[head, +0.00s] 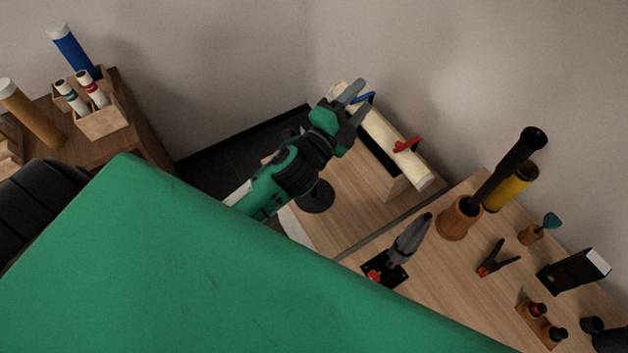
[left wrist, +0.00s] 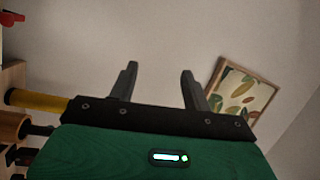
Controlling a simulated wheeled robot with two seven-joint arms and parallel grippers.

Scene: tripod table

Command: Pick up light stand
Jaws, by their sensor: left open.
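My left gripper (head: 357,101) is open and empty, raised in front of the wall above the far end of the wooden tabletop. In the left wrist view its fingers (left wrist: 160,72) are spread with only wall between them. Which thing is the light stand is not certain. A long black pole-like thing (head: 508,165) leans in a wooden cup (head: 459,218) to the right. A grey folded thing (head: 411,238) stands near a black plate with red. A black disc (head: 315,197) lies below my left gripper, partly hidden by it. My right gripper is not in view.
A wooden holder (head: 102,119) is at left. A framed picture (left wrist: 240,93) hangs on the wall.

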